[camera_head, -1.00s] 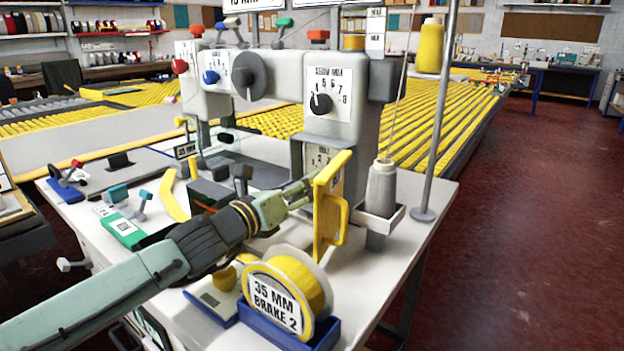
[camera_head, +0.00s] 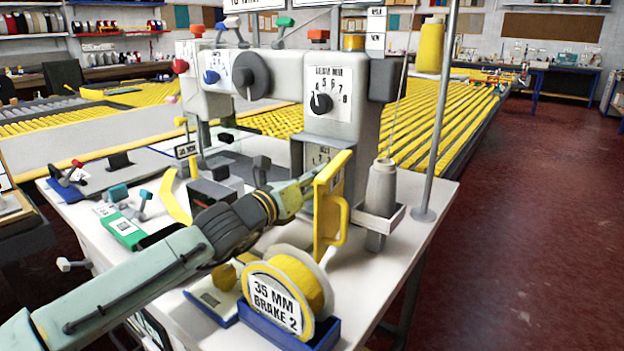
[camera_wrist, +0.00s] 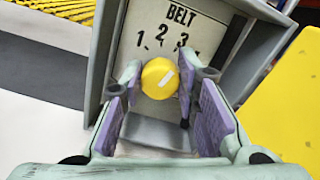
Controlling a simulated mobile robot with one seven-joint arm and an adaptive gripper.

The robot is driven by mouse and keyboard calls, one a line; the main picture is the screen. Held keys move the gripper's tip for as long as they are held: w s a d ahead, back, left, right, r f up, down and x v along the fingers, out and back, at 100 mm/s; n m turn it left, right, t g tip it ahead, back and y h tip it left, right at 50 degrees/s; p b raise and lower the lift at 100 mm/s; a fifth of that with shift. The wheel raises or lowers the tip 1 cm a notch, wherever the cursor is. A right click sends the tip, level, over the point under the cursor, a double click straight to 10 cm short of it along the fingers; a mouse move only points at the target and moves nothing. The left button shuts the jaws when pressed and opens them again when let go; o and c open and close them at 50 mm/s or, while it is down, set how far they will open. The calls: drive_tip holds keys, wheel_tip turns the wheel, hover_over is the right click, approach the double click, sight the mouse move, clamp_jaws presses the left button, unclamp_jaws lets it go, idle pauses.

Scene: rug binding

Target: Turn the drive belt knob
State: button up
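The drive belt knob (camera_wrist: 157,83) is round and yellow with a white pointer mark, in the wrist view. It sits on a white plate (camera_wrist: 203,38) marked BELT with numbers 1, 2 and 3. The pointer slants up to the right. My gripper (camera_wrist: 160,80) has one fingertip on each side of the knob, with no clear gap at either side. In the head view, my gripper (camera_head: 312,180) reaches the lower machine front under the stitch dial. The yellow bracket there hides part of it, and the knob is hidden.
A yellow bracket (camera_head: 330,210) with a handle stands just right of my gripper. A thread cone (camera_head: 380,188) stands farther right. A yellow tape roll (camera_head: 290,290) marked 35 MM BRAKE 2 is in front. Grey housing walls (camera_wrist: 105,50) frame the knob plate.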

drive_tip(key=c, duration=0.6)
drive_tip(key=shift+o, duration=0.2)
drive_tip(key=shift+m, duration=0.3)
drive_tip(key=m, duration=0.3)
drive_tip(key=shift+s+d+f+b, duration=0.1)
drive_tip(key=shift+b, duration=0.25)
drive_tip(key=shift+m+b, duration=0.85)
drive_tip(key=shift+m, duration=0.85)
clamp_jaws()
unclamp_jaws()
drive_tip(key=o, duration=1.1)
drive_tip(key=shift+o, duration=0.2)
